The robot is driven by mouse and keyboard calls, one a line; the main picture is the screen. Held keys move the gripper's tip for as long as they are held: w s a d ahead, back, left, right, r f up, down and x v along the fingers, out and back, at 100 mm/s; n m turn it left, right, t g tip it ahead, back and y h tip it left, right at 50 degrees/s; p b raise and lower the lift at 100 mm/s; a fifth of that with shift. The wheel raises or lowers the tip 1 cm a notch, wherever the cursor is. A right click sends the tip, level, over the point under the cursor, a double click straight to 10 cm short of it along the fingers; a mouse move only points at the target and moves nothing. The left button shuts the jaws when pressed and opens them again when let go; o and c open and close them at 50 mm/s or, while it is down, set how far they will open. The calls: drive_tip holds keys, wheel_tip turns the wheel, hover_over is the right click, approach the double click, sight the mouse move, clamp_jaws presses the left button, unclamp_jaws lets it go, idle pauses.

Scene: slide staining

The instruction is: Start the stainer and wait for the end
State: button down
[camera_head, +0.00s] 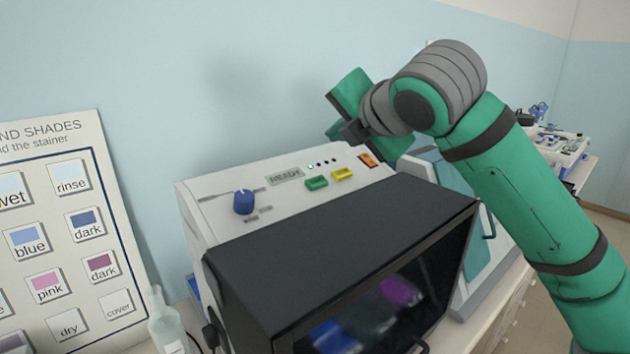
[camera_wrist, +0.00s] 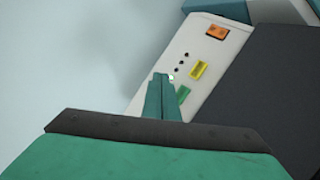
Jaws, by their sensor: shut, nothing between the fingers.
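The stainer (camera_head: 225,220) is a pale box with a dark hood (camera_head: 350,250) and a dark front window. Its sloped top panel has a small display (camera_head: 285,177) that seems to read READY, a green button (camera_head: 316,182), a yellow button (camera_head: 342,174) and an orange switch (camera_head: 367,159). One small lamp (camera_head: 310,166) is lit beside several dark ones. My gripper (camera_wrist: 160,80) is shut and empty. In the wrist view its fingers point at the panel, just left of the green button (camera_wrist: 183,94), overlapping its edge. In the head view it is above the panel's back; contact cannot be told.
A blue knob (camera_head: 243,201) and sliders sit left on the panel. Blurred blue and magenta shapes show through the window. A shade chart (camera_head: 75,145) stands left, with a clear bottle (camera_head: 167,325) before it. A teal and white device (camera_head: 490,255) stands close on the right.

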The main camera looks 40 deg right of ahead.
sight(317, 183)
drive_tip(key=shift+w+a+f, duration=0.1)
drive_tip(key=shift+w+f, duration=0.5)
drive_tip(key=shift+f, duration=0.75)
drive_tip(key=shift+w+a+f, duration=0.1)
drive_tip(key=shift+w+f, duration=0.45)
drive_tip(key=shift+f, duration=0.8)
drive_tip(key=shift+w+f, duration=0.6)
drive_tip(key=shift+f, duration=0.75)
drive_tip(key=shift+f, duration=0.15)
drive_tip(key=shift+w+f, duration=0.1)
drive_tip(key=shift+f, duration=0.1)
